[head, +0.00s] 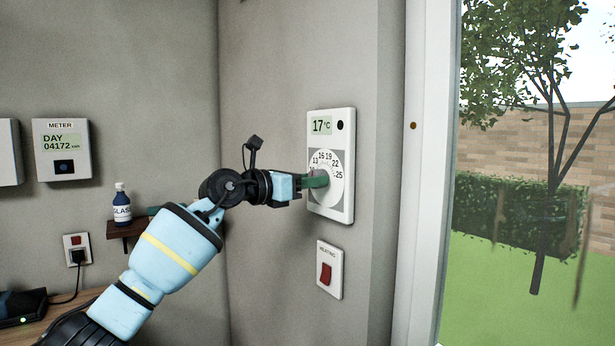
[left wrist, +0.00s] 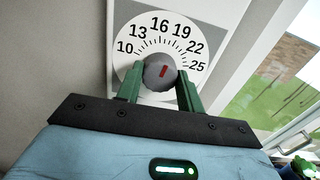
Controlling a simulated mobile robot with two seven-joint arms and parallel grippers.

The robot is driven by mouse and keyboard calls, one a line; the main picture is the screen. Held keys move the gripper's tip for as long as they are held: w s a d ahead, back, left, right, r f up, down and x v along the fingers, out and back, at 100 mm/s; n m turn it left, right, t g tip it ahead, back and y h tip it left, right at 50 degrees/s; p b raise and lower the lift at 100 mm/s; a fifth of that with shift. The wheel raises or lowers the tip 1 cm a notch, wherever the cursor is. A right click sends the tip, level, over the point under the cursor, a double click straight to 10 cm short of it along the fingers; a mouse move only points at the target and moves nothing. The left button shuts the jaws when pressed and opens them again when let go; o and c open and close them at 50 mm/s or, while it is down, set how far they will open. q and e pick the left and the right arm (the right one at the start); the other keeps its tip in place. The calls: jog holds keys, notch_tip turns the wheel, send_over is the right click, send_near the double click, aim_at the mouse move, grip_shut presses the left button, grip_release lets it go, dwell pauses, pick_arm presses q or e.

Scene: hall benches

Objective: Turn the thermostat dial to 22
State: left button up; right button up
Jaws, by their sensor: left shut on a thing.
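The thermostat (head: 345,200) is a white wall unit whose display (head: 321,126) reads 17 °C. Its round white dial plate (left wrist: 204,41) carries the numbers 10, 13, 16, 19, 22 and 25. The grey dial knob (left wrist: 152,76) at its centre has a red mark, which points up and slightly right, between 16 and 19. My left gripper (head: 316,180) reaches the dial from the left. In the left wrist view its green fingers (left wrist: 160,80) are shut on the knob, one on each side. My right gripper does not show.
A heating switch (head: 329,270) with a red rocker is below the thermostat. A window frame (head: 421,150) stands to the right. A meter (head: 62,150), a blue bottle (head: 121,207) on a small shelf and a socket (head: 77,250) are on the left wall.

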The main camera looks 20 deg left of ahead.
pick_arm(q)
jog(key=m, duration=0.4)
jog(key=shift+f+b, duration=0.1)
jog(key=shift+b, duration=0.2)
jog(key=shift+m, duration=1.7)
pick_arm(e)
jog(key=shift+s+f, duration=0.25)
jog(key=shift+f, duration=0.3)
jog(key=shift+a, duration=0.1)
pick_arm(q)
jog(key=o, duration=1)
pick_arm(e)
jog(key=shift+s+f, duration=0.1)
pick_arm(q)
jog(key=shift+b+v, duration=0.55)
jog(key=shift+v, duration=3.4)
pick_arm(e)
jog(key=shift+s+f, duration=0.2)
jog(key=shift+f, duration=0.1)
pick_arm(q)
jog(key=shift+a, duration=0.1)
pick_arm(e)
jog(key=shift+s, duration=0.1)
